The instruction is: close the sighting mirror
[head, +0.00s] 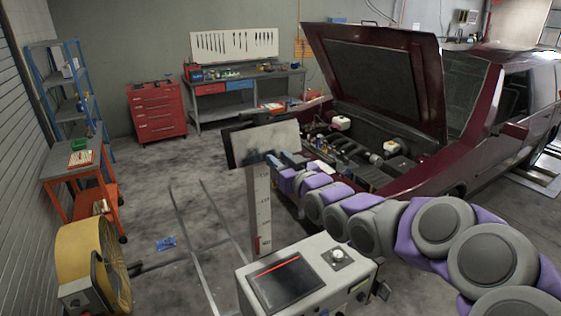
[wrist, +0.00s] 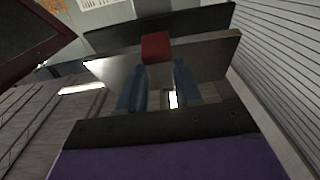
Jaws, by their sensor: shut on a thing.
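The sighting mirror (head: 268,138) is a flat plate at the top of a pale upright post (head: 262,215). Its near face is light grey, and a dark panel (head: 232,128) shows behind its left edge. In the wrist view the plate (wrist: 213,58) spans the middle, with a dark panel (wrist: 110,38) behind it and a gap between them. A red block (wrist: 155,47) stands at the plate's middle. My gripper (head: 272,159) is at the plate's lower edge. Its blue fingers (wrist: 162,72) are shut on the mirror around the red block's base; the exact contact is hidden.
A grey box with a screen (head: 287,282) stands below my arm. The dark red car (head: 470,140) with its hood up is at right. A yellow fan (head: 88,265) and an orange cart (head: 80,185) stand at left. Floor at centre left is mostly clear, with metal rails (head: 190,240).

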